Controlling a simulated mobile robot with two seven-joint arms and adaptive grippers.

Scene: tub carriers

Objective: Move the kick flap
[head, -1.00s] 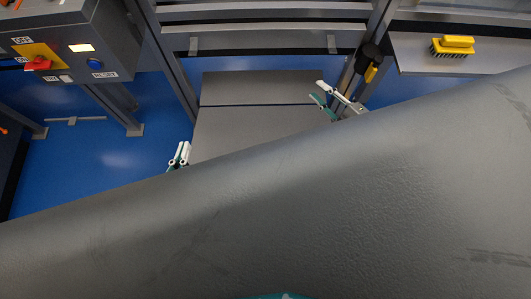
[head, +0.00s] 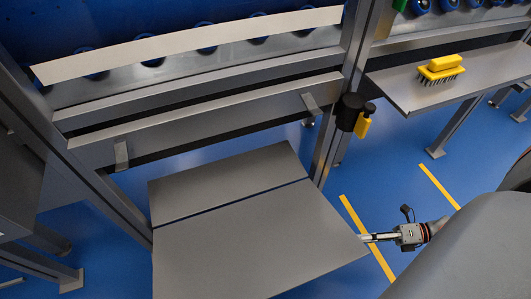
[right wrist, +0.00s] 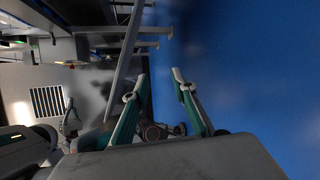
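The kick flap appears to be the flat grey panel (head: 250,245) low in the frame in the head view. A narrower grey strip (head: 225,183) lies behind it across a thin gap. My right gripper (head: 368,238) is at the panel's right corner, its tips close to the edge; I cannot tell if they touch. In the right wrist view my right gripper (right wrist: 160,75) has its fingers spread with nothing between the tips. A light finger-like shape (right wrist: 70,118), possibly my left gripper, shows at left there, too small to read. The head view does not show my left gripper.
A yellow brush (head: 440,68) lies on a grey shelf (head: 405,90) at upper right. A black and yellow holder (head: 355,115) hangs on the post. Grey frame legs stand on the left. Blue floor with yellow stripes (head: 368,238) is open at right.

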